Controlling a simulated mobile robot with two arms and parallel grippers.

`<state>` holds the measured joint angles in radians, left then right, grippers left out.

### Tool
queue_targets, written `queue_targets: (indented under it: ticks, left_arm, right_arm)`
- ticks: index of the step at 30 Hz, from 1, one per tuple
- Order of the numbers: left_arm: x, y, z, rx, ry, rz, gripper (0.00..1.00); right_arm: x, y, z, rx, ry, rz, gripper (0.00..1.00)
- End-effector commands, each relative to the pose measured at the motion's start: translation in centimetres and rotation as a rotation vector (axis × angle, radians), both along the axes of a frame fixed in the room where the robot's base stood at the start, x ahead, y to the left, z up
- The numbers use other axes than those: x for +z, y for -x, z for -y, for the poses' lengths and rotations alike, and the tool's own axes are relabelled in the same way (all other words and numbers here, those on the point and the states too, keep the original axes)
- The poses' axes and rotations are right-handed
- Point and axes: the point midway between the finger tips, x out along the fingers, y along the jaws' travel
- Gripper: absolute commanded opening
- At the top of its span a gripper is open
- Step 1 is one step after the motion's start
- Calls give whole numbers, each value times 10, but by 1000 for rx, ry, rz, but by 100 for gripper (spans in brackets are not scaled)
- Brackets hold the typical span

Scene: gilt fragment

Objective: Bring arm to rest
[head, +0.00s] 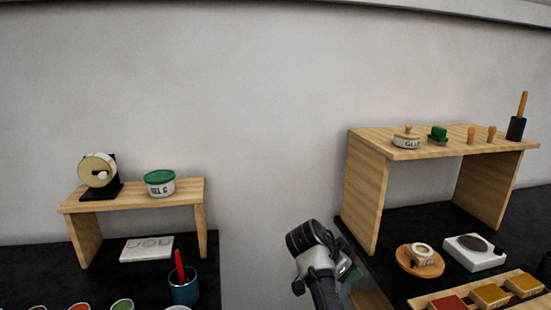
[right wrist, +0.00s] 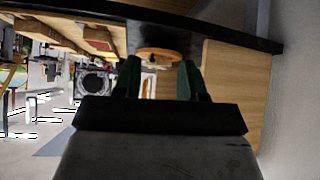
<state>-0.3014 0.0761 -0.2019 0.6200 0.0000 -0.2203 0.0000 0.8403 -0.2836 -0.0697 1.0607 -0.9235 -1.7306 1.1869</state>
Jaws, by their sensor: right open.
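My right gripper (head: 350,273) is low in the middle of the head view, in the gap between the two dark worktops, just left of the right worktop's edge. In the right wrist view its two green fingers (right wrist: 158,80) are spread apart with nothing held between them. A round orange-brown dish (right wrist: 158,53) shows beyond the fingertips, apart from them. My left gripper is not in view.
On the right worktop are a wooden shelf (head: 371,190), an orange-brown dish (head: 405,262) with a small cup, a white scale-like device (head: 475,262) and colored blocks (head: 490,295). On the left worktop are a smaller shelf (head: 135,201) and a blue cup (head: 185,291).

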Motion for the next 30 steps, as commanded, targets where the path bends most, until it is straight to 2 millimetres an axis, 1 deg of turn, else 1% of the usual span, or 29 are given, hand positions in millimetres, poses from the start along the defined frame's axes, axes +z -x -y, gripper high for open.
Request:
queue_targets:
  ticks: [7,10,14,17,20,23,24,26,27,29,30]
  left_arm:
    - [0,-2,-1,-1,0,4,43]
    - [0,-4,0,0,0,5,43]
    - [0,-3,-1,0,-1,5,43]
    - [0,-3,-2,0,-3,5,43]
    - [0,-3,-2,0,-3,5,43]
    - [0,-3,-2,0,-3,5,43]
    - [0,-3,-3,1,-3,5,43]
    - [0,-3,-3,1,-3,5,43]
    - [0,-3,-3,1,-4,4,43]
    - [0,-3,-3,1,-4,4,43]
    - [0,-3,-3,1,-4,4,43]
  right_arm:
    - [-37,2,2,83,1,-61,41]
    - [-60,4,3,134,-1,-96,41]
    - [-97,10,5,219,-6,-154,41]
    - [-132,18,6,296,-16,-205,41]
    - [-177,31,7,392,-31,-269,41]
    - [-234,55,9,513,-56,-343,41]
    - [-257,67,9,564,-69,-372,41]
    - [-291,87,10,636,-91,-412,41]
    - [-312,102,10,684,-105,-435,41]
    - [-343,125,11,752,-129,-469,41]
    - [-363,142,12,794,-145,-491,41]
